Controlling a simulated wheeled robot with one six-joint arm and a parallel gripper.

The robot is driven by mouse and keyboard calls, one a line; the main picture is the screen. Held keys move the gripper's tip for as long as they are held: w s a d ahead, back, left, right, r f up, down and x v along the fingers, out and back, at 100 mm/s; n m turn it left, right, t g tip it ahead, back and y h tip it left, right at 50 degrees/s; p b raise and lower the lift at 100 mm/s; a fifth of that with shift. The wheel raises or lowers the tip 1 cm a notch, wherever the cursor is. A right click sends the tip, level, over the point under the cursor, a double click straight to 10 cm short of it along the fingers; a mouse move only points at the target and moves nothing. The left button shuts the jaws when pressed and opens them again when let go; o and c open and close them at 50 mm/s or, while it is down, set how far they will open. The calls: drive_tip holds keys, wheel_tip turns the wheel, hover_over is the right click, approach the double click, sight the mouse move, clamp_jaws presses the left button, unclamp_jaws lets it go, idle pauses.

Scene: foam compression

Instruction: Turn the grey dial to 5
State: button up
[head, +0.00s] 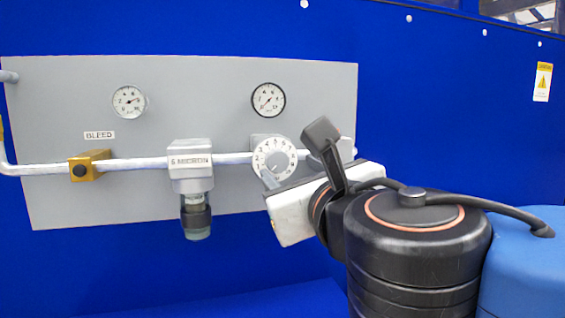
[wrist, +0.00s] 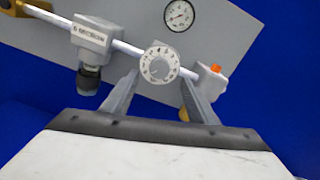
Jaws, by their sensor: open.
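The grey dial (head: 272,160) has a white numbered face and sits on a pipe across the grey panel. It also shows in the wrist view (wrist: 159,65), where its face is seen whole but its numbers are too small to read surely. My gripper (wrist: 160,80) is open, with one finger to the left and one to the right of the dial. I cannot tell whether either finger touches it. In the head view my gripper (head: 292,178) is at the lower right of the dial, and its body hides part of the panel there.
The grey panel (head: 80,215) carries a left gauge (head: 129,101), a right gauge (head: 268,101), a filter block (head: 192,178) and a brass bleed valve (head: 90,165). A grey fitting with an orange tip (wrist: 213,75) is right of the dial. The blue wall (head: 440,120) is otherwise mostly clear.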

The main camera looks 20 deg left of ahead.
sight(279, 161)
drive_tip(key=shift+x, duration=3.95)
drive_tip(key=c, duration=1.1)
